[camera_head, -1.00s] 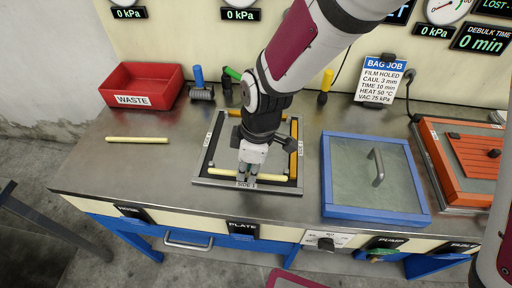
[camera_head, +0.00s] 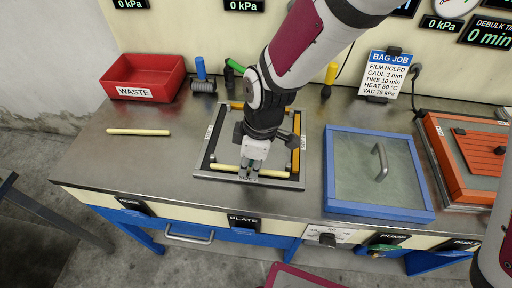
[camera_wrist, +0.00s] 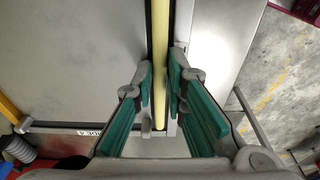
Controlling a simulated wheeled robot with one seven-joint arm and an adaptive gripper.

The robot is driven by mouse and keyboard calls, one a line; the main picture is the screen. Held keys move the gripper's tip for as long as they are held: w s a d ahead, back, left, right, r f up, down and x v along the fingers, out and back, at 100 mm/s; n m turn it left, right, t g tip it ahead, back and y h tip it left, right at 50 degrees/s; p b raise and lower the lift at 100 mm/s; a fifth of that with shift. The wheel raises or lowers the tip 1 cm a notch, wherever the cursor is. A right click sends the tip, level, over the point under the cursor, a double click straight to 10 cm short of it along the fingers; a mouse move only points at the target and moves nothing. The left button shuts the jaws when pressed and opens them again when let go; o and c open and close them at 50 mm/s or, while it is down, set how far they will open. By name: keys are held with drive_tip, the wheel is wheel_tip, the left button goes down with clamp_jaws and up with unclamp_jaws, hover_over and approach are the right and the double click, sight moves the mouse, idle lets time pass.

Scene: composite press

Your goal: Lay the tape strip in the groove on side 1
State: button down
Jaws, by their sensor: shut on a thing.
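The plate frame (camera_head: 202,174) lies on the bench, with a dark groove around a grey middle. My gripper (camera_head: 249,175) is over its front side and shut on a pale yellow tape strip (camera_head: 225,168). The strip runs along side 1, close to the dark groove; whether it touches the groove floor I cannot tell. In the wrist view the strip (camera_wrist: 160,35) passes between the green-padded fingers of my gripper (camera_wrist: 160,88). Orange strips show on the right side (camera_head: 295,155) and the back. The left groove looks dark and bare. The side 1 label is hidden by my gripper.
Another pale yellow strip (camera_head: 138,132) lies on the bench at left. A red waste bin (camera_head: 145,78) and a roller (camera_head: 203,87) stand behind. A blue-framed glass lid (camera_head: 375,172) sits to the right, an orange heated panel (camera_head: 475,155) beyond it.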

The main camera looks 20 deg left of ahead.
drive_tip(key=c, duration=1.5)
unclamp_jaws()
drive_tip(key=shift+c, duration=0.2)
wheel_tip(320, 180, up, 12)
drive_tip(key=d, duration=0.2)
drive_tip(key=w+d+r+m+t, duration=0.2)
drive_tip(key=d+r+m, duration=0.35)
drive_tip(key=d, duration=0.45)
drive_tip(key=s+d+r+m+t, duration=0.1)
drive_tip(key=s+d+r+m, duration=0.1)
drive_tip(key=d+m, duration=0.3)
drive_tip(key=s+d+r+m+h, duration=0.1)
drive_tip(key=s+d+m, duration=0.4)
drive_tip(key=d, duration=0.5)
drive_tip(key=s+d+r+m+t+p, duration=0.1)
drive_tip(key=s+d+r+m, duration=0.2)
drive_tip(key=d, duration=0.4)
drive_tip(key=shift+s+d+r+m+t+h, duration=0.15)
drive_tip(key=shift+s+r+m+t+h, duration=0.3)
drive_tip(key=shift+m, duration=0.7)
